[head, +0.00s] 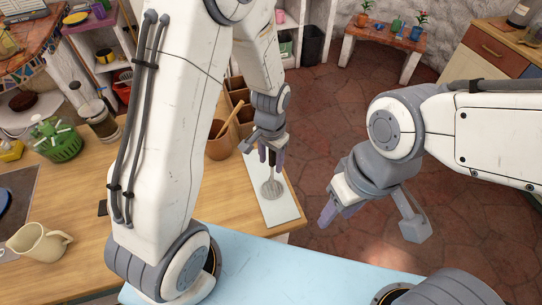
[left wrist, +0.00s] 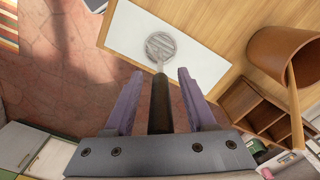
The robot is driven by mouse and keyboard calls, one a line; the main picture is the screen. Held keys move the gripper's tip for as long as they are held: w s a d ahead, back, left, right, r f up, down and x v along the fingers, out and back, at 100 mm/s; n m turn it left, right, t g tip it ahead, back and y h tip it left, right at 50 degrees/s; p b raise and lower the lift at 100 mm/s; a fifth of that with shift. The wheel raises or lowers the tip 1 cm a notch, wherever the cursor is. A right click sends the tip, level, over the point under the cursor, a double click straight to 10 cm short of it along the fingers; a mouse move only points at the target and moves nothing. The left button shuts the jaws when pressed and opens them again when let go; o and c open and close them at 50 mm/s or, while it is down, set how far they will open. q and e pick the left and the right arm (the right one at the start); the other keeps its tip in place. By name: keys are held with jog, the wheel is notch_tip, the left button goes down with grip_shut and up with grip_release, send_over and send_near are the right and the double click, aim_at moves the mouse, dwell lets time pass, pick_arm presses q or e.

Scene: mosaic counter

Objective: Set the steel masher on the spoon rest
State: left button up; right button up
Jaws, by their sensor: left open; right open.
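The steel masher has a round ridged head (head: 273,189), which also shows in the left wrist view (left wrist: 160,46). Its head appears to rest on the white flat slab (head: 278,212), which looks like the spoon rest and also shows in the left wrist view (left wrist: 125,33). The masher's dark handle (left wrist: 160,103) stands up from the slab, between the fingers of my left gripper (head: 270,156). That gripper is open, with a gap on each side of the handle. My right gripper (head: 338,212) is open and empty, out over the floor to the right.
A brown crock (head: 220,148) with a wooden utensil stands just left of the slab, near wooden boxes. A cream jug (head: 38,241) and a green basket (head: 55,140) are further left on the wooden counter. The slab lies at the counter's right edge.

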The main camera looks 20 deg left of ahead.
pick_arm(q)
notch_tip(320, 180, up, 12)
jog(key=shift+f+b, duration=0.1)
jog(key=shift+b, duration=0.8)
jog(key=s+d+r+m, duration=0.1)
jog(key=s+d, duration=0.2)
jog(key=s, duration=0.6)
jog(key=s+d+r+m+h, duration=0.1)
jog(key=s+d, duration=0.3)
jog(key=s, duration=0.5)
jog(key=shift+s+r+m, duration=0.4)
jog(key=shift+r+m, duration=0.05)
jog(key=shift+m, duration=0.05)
